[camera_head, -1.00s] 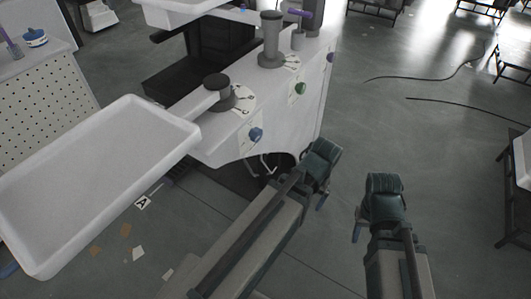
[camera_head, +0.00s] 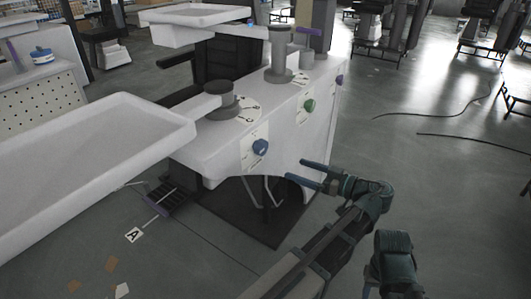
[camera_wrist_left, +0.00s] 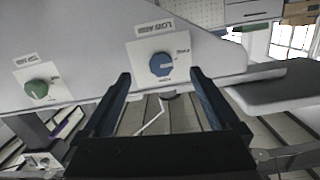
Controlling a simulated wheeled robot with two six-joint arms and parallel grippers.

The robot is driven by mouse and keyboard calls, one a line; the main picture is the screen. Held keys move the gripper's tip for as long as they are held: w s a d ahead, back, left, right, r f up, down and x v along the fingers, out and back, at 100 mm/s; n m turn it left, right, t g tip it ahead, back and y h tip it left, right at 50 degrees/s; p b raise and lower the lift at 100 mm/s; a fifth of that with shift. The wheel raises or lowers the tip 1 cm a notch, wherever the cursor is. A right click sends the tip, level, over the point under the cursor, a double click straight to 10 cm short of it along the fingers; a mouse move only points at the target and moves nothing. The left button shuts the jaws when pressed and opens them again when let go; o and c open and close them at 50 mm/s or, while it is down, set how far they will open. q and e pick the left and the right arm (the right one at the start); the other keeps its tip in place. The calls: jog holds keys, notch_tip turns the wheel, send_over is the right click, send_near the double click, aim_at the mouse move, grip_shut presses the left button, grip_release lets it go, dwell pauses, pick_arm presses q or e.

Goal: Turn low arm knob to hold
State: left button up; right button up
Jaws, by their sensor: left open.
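The blue knob (camera_head: 260,147) sits on a white label plate on the side of the white cabinet. In the left wrist view this blue knob (camera_wrist_left: 161,64) is under a sign that seems to read LOW ARM. Its pointer is hard to read. My left gripper (camera_head: 296,170) is open and empty, a little right of and below the knob, apart from it. In the left wrist view its fingers (camera_wrist_left: 160,80) stand either side of the knob, with a gap ahead. My right gripper (camera_head: 395,262) is low at the right, its jaws mostly hidden.
A green knob (camera_head: 309,105) and a purple knob (camera_head: 340,79) sit farther along the cabinet side. A low arm carries a wide white tray (camera_head: 90,150) at the left. Floor to the right is open, with cables (camera_head: 460,130).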

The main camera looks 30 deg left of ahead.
aim_at(264, 149)
pick_arm(q)
jog(key=shift+n+y, duration=0.5)
jog(key=shift+n, duration=0.1)
jog(key=a, duration=0.4)
jog(key=w+a+r, duration=0.1)
jog(key=a, duration=0.8)
jog(key=shift+w+r, duration=0.2)
jog(key=shift+r, duration=0.2)
jog(key=c, duration=1.3)
